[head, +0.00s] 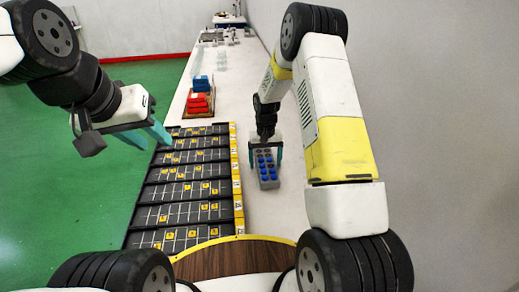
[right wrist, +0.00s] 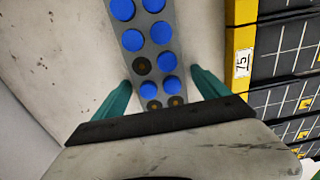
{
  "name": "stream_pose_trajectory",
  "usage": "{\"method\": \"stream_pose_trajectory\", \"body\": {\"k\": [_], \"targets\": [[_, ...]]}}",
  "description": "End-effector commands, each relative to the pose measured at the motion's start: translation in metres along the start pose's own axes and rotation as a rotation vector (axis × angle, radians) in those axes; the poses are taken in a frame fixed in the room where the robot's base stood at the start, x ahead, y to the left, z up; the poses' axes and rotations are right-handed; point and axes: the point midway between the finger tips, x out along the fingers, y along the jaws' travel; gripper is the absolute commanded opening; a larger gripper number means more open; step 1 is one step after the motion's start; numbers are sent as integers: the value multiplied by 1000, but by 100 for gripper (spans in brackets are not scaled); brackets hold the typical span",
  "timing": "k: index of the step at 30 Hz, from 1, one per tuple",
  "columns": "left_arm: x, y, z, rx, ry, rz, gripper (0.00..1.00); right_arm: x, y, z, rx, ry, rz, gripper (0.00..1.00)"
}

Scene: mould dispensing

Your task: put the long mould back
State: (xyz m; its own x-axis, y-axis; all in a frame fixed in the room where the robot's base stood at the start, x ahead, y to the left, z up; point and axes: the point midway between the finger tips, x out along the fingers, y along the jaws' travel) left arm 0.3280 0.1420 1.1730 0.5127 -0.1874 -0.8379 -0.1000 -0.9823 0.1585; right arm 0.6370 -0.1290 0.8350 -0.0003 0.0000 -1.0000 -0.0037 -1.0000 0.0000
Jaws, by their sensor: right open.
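The long mould (head: 268,170) is a narrow grey block with two rows of round cavities. Most hold blue filling and a few look dark brown. It lies on the white table right of the black rack. In the right wrist view the mould (right wrist: 150,50) runs up from between the fingers and past the top edge. My right gripper (head: 265,160) is open, with one teal finger on each side of the mould; in the right wrist view the fingers (right wrist: 160,95) stand apart from its sides. My left gripper (head: 152,136) hangs over the rack's far left edge, its teal fingers apart and empty.
A black rack (head: 190,190) of gridded slots with yellow tags and a yellow edge strip (head: 236,170) fills the table's left side. Red and blue boxes (head: 200,97) stand on a tray farther back. The white table (head: 285,215) is bare around the mould; a wall is at right.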

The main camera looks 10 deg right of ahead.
Motion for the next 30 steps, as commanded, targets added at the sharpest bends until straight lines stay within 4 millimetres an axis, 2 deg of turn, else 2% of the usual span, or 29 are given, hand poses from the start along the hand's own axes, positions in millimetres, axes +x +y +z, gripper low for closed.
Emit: {"method": "stream_pose_trajectory", "body": {"k": [5, 12, 18, 26, 29, 30], "targets": [[0, 0, 0, 0, 0, 0, 36, -16, 0, -1, 0, 4, 0, 85], [0, 0, 0, 0, 0, 0, 36, -68, 0, -1, 0, 6, -1, 85], [0, 0, 0, 0, 0, 0, 36, -105, 0, -1, 0, 4, 0, 85], [0, 0, 0, 0, 0, 0, 36, -134, 1, 4, 0, 14, -6, 85], [0, 0, 0, 0, 0, 0, 36, -165, 3, 16, -1, 49, -20, 85], [0, 0, 0, 0, 0, 0, 36, -181, 5, 24, -1, 69, -28, 85]]}}
